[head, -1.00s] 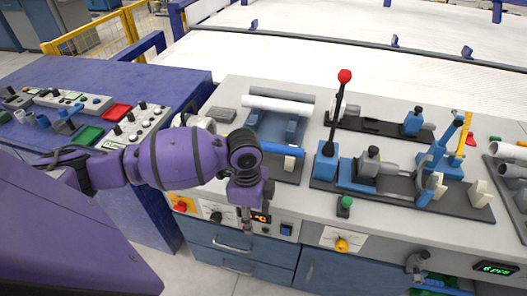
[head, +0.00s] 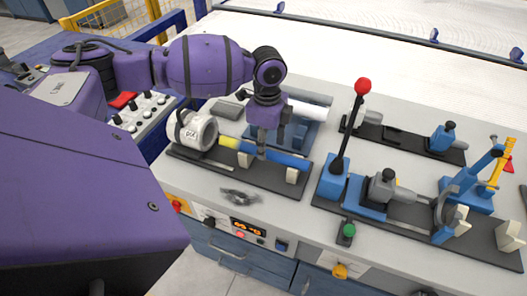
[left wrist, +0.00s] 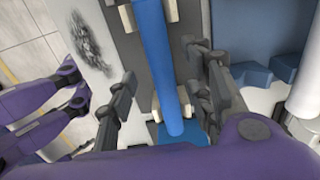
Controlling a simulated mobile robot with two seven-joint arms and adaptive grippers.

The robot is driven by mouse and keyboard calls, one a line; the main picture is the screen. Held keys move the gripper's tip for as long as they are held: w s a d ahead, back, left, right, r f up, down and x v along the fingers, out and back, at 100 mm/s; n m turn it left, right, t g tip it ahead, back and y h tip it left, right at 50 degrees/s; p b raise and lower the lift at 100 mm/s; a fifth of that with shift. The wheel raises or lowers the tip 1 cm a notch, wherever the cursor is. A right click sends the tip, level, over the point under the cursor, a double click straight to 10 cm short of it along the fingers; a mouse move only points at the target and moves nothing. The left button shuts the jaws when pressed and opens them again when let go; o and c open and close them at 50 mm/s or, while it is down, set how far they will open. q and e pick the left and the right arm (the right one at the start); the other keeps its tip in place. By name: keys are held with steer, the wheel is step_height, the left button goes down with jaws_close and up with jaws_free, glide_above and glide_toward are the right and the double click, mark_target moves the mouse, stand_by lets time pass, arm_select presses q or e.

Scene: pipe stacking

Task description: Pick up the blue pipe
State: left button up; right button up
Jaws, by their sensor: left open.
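The blue pipe (head: 288,159) lies in a dark fixture on the bench, resting at a white support near its right end. A yellow section (head: 229,143) shows to its left. My left gripper (head: 262,152) is over the pipe between the yellow section and the right support, pointing down. In the left wrist view, the blue pipe (left wrist: 158,55) runs lengthwise between the two spread grey fingers of the left gripper (left wrist: 166,95). Gaps show on both sides of the pipe.
A grey-white cylindrical chuck (head: 192,131) stands at the fixture's left end. A white pipe (head: 307,111) lies behind on a blue rack. A lever with a red knob (head: 362,87) stands to the right. The bench front has a dark scuff (head: 240,197).

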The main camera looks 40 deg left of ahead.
arm_select(q)
step_height(320, 180, down, 3)
steer(key=shift+a+f, duration=0.1)
arm_select(e)
steer(key=shift+w+r, duration=0.35)
steer(key=shift+w, duration=0.35)
arm_select(q)
steer(key=c, duration=0.6)
jaws_close()
arm_select(e)
steer(key=shift+s+f, duration=0.15)
steer(key=shift+s, duration=0.1)
arm_select(q)
steer(key=shift+r, duration=0.2)
